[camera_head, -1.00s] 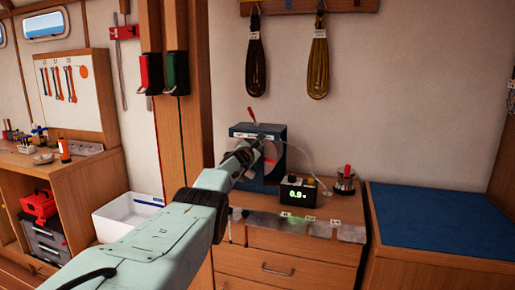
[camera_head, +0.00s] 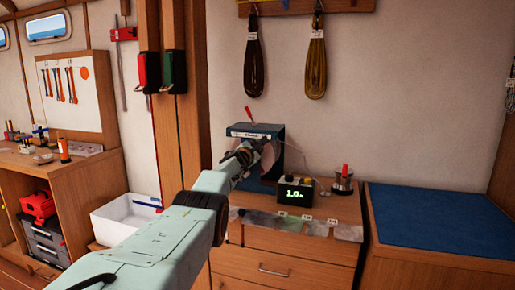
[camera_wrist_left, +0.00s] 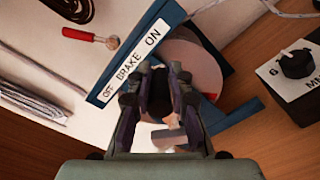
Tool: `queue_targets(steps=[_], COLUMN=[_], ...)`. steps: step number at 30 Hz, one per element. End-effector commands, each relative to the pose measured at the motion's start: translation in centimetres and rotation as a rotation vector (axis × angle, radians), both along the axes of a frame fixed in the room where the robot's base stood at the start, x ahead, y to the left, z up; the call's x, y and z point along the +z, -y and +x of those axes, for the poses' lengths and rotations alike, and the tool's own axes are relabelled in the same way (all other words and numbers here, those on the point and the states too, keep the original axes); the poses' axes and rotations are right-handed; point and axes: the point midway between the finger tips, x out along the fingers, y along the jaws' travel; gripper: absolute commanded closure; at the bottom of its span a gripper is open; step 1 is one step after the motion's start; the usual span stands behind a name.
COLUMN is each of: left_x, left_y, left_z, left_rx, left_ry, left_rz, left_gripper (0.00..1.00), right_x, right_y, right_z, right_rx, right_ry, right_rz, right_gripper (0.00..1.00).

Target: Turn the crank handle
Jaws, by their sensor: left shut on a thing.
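The blue winch frame (camera_head: 270,172) stands on the wooden cabinet, with a pale reddish drum face (camera_wrist_left: 190,65) inside it. Its OFF BRAKE ON label (camera_wrist_left: 128,68) and red-handled brake lever (camera_wrist_left: 92,38) show in the left wrist view; the red grip is on the OFF side. My left gripper (camera_head: 246,155) is in front of the drum. In the left wrist view its fingers (camera_wrist_left: 160,88) are closed around the dark crank handle (camera_wrist_left: 158,98), which they mostly hide. My right gripper is not in view.
A black meter box (camera_head: 295,190) beside the winch reads 1.0. A thin line runs past it to a small red-topped post (camera_head: 345,180). Coiled lines (camera_head: 317,68) hang above. A blue-topped bench (camera_head: 435,212) is at the right, a white bin (camera_head: 125,215) at the left.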

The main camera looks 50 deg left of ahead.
Motion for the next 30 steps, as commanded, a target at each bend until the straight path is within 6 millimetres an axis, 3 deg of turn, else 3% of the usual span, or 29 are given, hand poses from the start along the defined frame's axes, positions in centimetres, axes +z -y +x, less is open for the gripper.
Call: queue_targets(steps=[4, 5, 11, 22, 30], left_x=[0.2, 0.2, 0.1, 0.1, 0.8], left_y=[-0.4, -0.4, -0.2, 0.1, 0.4], left_z=[-0.3, -0.3, -0.2, 0.0, 0.2], left_rx=[0.007, 0.007, 0.004, 0.001, 0.0], left_ry=[-0.001, -0.001, -0.001, 0.003, 0.059], left_rz=[0.004, 0.004, 0.002, -0.005, -0.095], left_gripper=[1.0, 0.78, 0.61, 0.6, 0.6], right_x=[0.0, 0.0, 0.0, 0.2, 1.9], right_y=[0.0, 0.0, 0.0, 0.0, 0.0], right_z=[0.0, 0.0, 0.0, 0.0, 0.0], right_rx=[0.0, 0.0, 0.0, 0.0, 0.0], right_ry=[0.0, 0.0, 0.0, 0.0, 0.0], right_rz=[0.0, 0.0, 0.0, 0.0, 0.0], right_gripper=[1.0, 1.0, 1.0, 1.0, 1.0])
